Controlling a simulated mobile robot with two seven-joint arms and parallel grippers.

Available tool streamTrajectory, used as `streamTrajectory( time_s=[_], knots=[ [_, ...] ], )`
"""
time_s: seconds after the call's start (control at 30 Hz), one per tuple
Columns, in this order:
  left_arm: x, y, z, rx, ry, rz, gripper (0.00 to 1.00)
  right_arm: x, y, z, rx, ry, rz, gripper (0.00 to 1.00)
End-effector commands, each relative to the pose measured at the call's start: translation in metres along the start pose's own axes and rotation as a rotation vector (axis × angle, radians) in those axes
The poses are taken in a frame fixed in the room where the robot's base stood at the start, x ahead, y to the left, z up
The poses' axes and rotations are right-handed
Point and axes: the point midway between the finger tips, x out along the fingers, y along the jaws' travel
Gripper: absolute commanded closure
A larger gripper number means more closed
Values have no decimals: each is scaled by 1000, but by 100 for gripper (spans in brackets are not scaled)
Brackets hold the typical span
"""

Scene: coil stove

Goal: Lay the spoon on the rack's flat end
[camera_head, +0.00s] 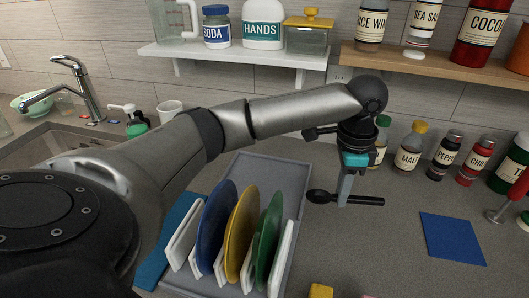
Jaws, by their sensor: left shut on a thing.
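The black spoon (368,200) is held level above the counter, its bowl pointing left and its handle right. My left gripper (344,196) points down and is shut on the spoon near its middle, to the right of the rack. The rack (268,168) is a grey tray with upright white slats toward the front. A blue, a yellow and a green plate (269,240) stand in the slats. My right gripper is out of view.
A blue square mat (452,238) lies flat at the right. Several spice jars, including a Malt jar (410,148), stand along the wall. A blue cloth (172,235) lies left of the rack. The counter between rack and mat is mostly clear.

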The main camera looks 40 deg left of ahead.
Motion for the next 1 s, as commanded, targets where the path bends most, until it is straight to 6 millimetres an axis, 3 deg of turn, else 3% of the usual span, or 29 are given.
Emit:
streamTrajectory(
  time_s=[0.47,1.0],
  knots=[
    [17,-73,75,429,5,10,100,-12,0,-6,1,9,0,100],
    [33,-129,191,927,12,22,100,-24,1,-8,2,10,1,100]
  ],
)
